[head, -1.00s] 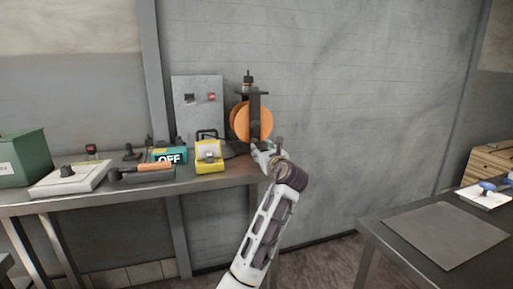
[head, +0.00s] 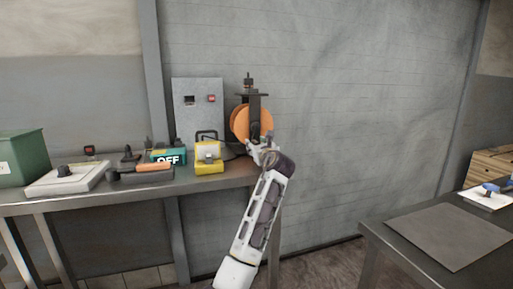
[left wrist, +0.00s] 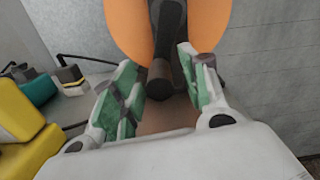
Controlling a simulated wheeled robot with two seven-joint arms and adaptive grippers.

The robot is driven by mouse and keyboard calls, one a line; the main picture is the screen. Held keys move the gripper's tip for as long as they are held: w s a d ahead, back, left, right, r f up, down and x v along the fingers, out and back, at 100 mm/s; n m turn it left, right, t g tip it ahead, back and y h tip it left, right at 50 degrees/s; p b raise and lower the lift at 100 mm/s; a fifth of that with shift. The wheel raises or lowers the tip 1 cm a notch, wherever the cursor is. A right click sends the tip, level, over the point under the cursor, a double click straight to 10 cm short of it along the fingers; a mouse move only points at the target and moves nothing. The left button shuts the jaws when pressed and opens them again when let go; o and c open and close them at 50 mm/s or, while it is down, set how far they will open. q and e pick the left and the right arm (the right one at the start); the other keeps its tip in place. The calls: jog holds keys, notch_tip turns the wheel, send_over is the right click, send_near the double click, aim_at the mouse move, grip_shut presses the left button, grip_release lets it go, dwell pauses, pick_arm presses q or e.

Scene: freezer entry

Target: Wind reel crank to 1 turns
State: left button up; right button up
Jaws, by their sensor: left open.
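The reel (head: 243,122) has an orange disc on a dark upright stand at the right end of the left bench. It also shows in the left wrist view as an orange disc (left wrist: 217,25) at the top. My left gripper (head: 262,146) is at the lower right of the reel. In the left wrist view my left gripper (left wrist: 160,82) is open, its green-padded fingers on either side of a dark round knob (left wrist: 160,73), which looks like the crank handle. I cannot tell whether the fingers touch it. My right gripper is not in view.
A dark bench (head: 400,235) with a flat plate (head: 447,236) is at the right. Floor between the benches is clear.

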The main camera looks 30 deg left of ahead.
pick_arm(q)
jog(key=shift+c, duration=0.2)
grip_shut()
dwell(0.4)
